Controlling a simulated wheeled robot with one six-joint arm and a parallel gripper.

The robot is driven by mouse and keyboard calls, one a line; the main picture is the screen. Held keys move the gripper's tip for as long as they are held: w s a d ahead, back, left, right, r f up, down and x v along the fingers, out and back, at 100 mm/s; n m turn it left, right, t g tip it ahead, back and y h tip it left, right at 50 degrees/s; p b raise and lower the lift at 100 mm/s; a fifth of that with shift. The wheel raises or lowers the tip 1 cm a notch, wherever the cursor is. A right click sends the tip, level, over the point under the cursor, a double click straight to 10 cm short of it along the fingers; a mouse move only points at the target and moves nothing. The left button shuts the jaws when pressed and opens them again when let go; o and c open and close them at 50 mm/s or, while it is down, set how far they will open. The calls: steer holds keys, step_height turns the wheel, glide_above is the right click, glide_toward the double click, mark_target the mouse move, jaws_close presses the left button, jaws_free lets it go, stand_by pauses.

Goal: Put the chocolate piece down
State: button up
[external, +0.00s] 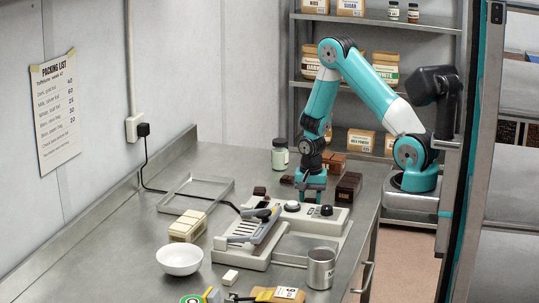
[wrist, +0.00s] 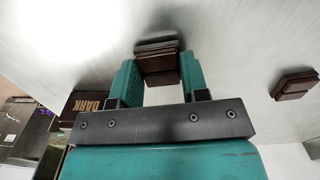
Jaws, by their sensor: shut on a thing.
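My gripper (external: 311,196) points down at the table, just behind the beige machine. In the wrist view its teal fingers (wrist: 156,82) are shut on a dark brown chocolate piece (wrist: 158,60), which sits between the fingertips. The piece is low over the steel table (wrist: 225,50); I cannot tell whether it touches. In the external view the held piece is not clearly seen. Another dark chocolate piece (wrist: 294,84) lies apart on the table at the right of the wrist view. In the external view, loose dark pieces (external: 259,191) lie left of my gripper.
A dark box (external: 348,188) marked DARK in the wrist view (wrist: 88,103) stands close beside my gripper. The beige machine (external: 328,219) is in front. A white bowl (external: 180,261) stands front left.

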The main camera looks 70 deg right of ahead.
mark_target(311, 201)
steer(key=shift+f, duration=0.15)
steer(key=shift+f, duration=0.1)
steer(key=o, duration=0.9)
step_height(311, 201, up, 17)
steer(key=b, duration=0.3)
steer(key=s+a+r+n+y, duration=0.1)
steer(key=s+a+r+n, duration=0.1)
steer(key=a+n, duration=0.4)
steer(key=s+a+r+n+y, duration=0.1)
steer(key=s+a+r+n, duration=0.2)
steer(key=a, duration=0.9)
steer(key=n, duration=0.3)
steer(key=shift+s+a+r+n+t, duration=0.2)
steer(key=shift+s+a+n+t, duration=0.1)
steer(key=shift+s+n+t, duration=0.1)
steer(key=shift+o, duration=0.6)
steer(key=s+a+r+n+y, duration=0.2)
steer(key=s+a+n, duration=0.7)
steer(key=s+n, duration=0.1)
steer(key=shift+g, duration=0.4)
